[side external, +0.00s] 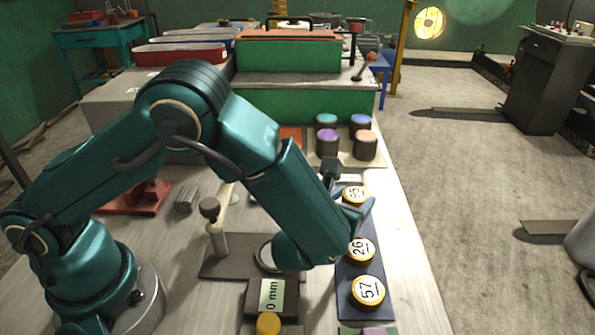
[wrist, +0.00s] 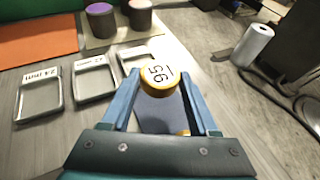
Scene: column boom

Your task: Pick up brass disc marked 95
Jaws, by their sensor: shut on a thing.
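The brass disc marked 95 (wrist: 160,77) has a white face with black figures and a brass rim. In the wrist view it sits between the two blue fingertips of my gripper (wrist: 160,82), which is shut on it. In the side view the disc (side external: 355,193) shows at the far end of the dark blue mat (side external: 345,289), with my gripper (side external: 357,208) at it. I cannot tell whether it touches the mat. Two more brass discs, marked 26 (side external: 361,249) and 57 (side external: 367,291), lie nearer on the mat.
Several dark cylinders with coloured tops, one purple (side external: 327,142), stand on a pale tray beyond the mat. A block reading 0 mm (side external: 271,298) lies left of the mat. Grey frames (wrist: 93,79) lie left of my gripper. The table's right edge is close.

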